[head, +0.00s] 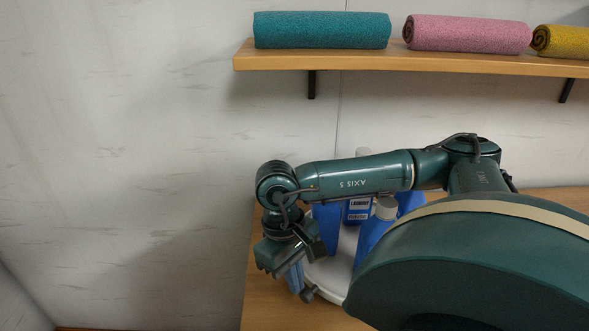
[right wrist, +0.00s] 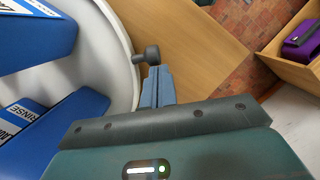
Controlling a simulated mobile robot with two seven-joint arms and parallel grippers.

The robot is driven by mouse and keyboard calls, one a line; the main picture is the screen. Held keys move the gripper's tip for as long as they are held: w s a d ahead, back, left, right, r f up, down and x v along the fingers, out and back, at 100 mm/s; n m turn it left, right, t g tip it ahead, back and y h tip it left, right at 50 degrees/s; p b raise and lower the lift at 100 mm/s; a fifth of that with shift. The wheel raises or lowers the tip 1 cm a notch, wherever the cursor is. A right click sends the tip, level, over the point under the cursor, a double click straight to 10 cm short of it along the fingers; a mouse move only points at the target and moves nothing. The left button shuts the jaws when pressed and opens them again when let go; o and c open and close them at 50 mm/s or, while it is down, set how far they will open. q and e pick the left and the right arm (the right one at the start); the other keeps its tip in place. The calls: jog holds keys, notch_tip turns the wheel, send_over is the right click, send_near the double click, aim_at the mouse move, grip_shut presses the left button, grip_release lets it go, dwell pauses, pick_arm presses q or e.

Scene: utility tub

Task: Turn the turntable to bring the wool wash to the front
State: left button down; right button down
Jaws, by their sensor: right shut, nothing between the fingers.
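The turntable is a white round tray (head: 329,289) on a wooden top, and its rim shows in the right wrist view (right wrist: 122,40). A dark grey knob (head: 309,294) sticks out at its edge; it also shows in the right wrist view (right wrist: 147,55). Several blue bottles stand on the turntable, among them a front one with a grey cap (head: 372,236) and one labelled "LAUNDRY" (head: 357,211). My left gripper is out of view.
A wall shelf (head: 440,63) holds rolled teal (head: 320,30), pink (head: 467,33) and yellow towels. My right arm hides part of the bottles and turntable. The wooden top (head: 262,300) is clear left of the turntable. A purple item (right wrist: 300,42) lies in a wooden box at far right.

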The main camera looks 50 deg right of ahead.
notch_tip(320, 180, up, 13)
jog(key=w, duration=0.2)
jog(key=shift+w+p, duration=0.3)
jog(key=shift+p, duration=0.05)
